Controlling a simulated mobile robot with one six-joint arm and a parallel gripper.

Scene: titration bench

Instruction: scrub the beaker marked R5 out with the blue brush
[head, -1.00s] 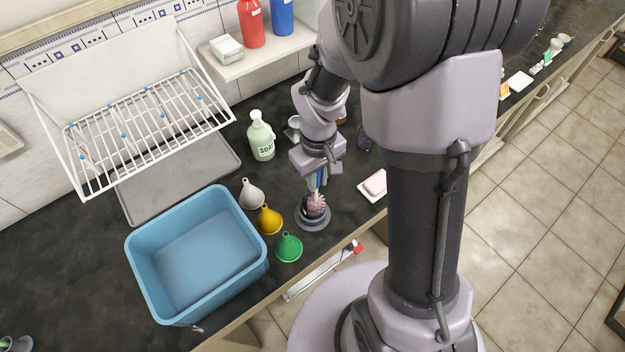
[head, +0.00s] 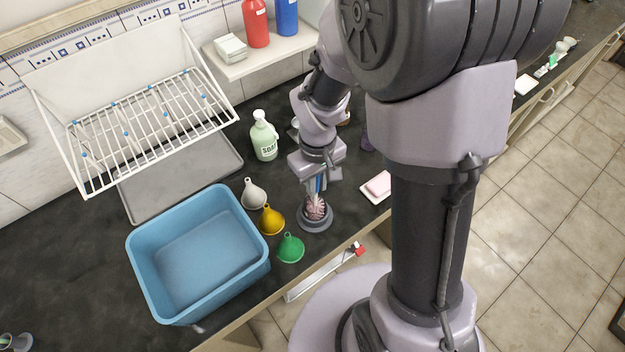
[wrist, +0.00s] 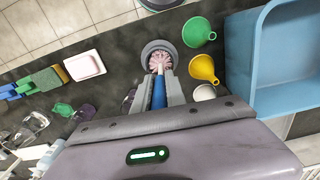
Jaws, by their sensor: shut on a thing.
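The blue brush (wrist: 159,94) has a blue handle and a pink bristle head. My gripper (wrist: 160,80) is shut on its handle, with the bristles pointing away from the jaws. In the head view the brush head (head: 316,208) points down at a round grey holder (head: 314,224) on the dark counter. I cannot tell whether the bristles rest in the holder or hang just above it. Clear glassware (wrist: 32,124) and purple-tinted vessels (wrist: 84,113) stand left in the wrist view. No R5 mark is readable, so I cannot tell which is that beaker.
Green (head: 290,248), yellow (head: 271,220) and white (head: 253,194) funnels stand close left of the holder, beside a blue basin (head: 140,262). A soap dish (head: 378,188) lies right. A soap bottle (head: 264,138) and drying rack (head: 150,125) are behind.

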